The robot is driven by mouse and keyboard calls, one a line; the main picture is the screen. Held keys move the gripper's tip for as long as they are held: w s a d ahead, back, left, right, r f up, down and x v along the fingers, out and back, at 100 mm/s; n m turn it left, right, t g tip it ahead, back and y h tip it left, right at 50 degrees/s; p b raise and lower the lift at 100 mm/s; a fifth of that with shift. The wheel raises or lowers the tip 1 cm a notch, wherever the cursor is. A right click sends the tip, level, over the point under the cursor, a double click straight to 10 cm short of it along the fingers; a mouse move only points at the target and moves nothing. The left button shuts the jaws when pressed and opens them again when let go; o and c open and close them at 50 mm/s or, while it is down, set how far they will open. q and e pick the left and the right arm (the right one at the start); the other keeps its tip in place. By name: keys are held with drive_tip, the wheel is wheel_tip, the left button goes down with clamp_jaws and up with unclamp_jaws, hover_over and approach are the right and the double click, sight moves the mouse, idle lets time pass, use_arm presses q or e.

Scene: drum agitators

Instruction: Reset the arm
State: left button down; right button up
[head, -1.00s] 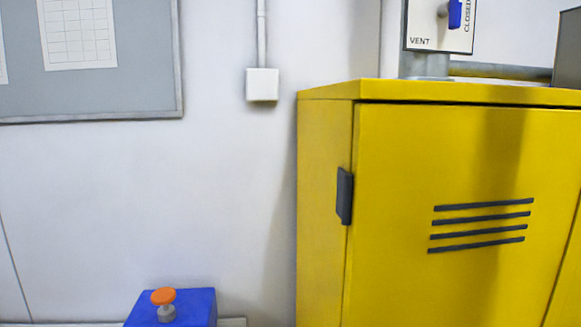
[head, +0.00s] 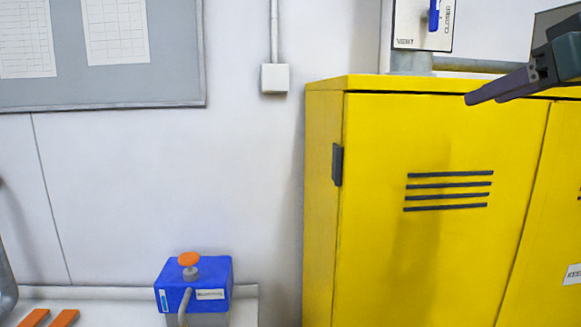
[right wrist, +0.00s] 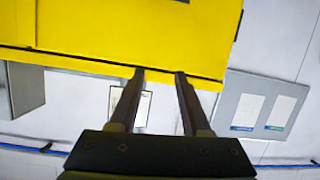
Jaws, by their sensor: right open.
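My right gripper (head: 470,99) comes in from the right edge of the head view, in front of the top edge of the yellow cabinet (head: 420,260). In the right wrist view its two dark fingers (right wrist: 160,73) are apart with nothing between them. The yellow cabinet (right wrist: 120,35) fills the top of that view, beyond the fingertips. I cannot tell how far the fingers are from it. My left gripper is not in view.
A VENT panel (head: 410,30) with a blue handle (head: 434,14) stands above the cabinet. A blue box (head: 222,275) with an orange knob (head: 189,259) is low at centre-left. Orange pieces (head: 62,319) lie at lower left. A noticeboard (head: 180,80) hangs on the wall.

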drive_tip(key=s+a+f+g, duration=0.3)
drive_tip(key=s+f, duration=0.4)
drive_tip(key=f, duration=0.4)
drive_tip(key=s+a+f+g, duration=0.3)
drive_tip(key=s+f, duration=0.4)
drive_tip(key=f, duration=0.3)
drive_tip(key=s+a+f+g, duration=0.1)
drive_tip(key=s+f, duration=0.3)
drive_tip(key=s, duration=0.6)
drive_tip(key=s+a+f+g+h, duration=0.1)
drive_tip(key=s+f+g, duration=0.2)
drive_tip(key=s, duration=0.6)
drive_tip(key=shift+s+f+g+h, duration=0.3)
drive_tip(key=shift+s+f, duration=0.05)
drive_tip(key=shift+f, duration=0.05)
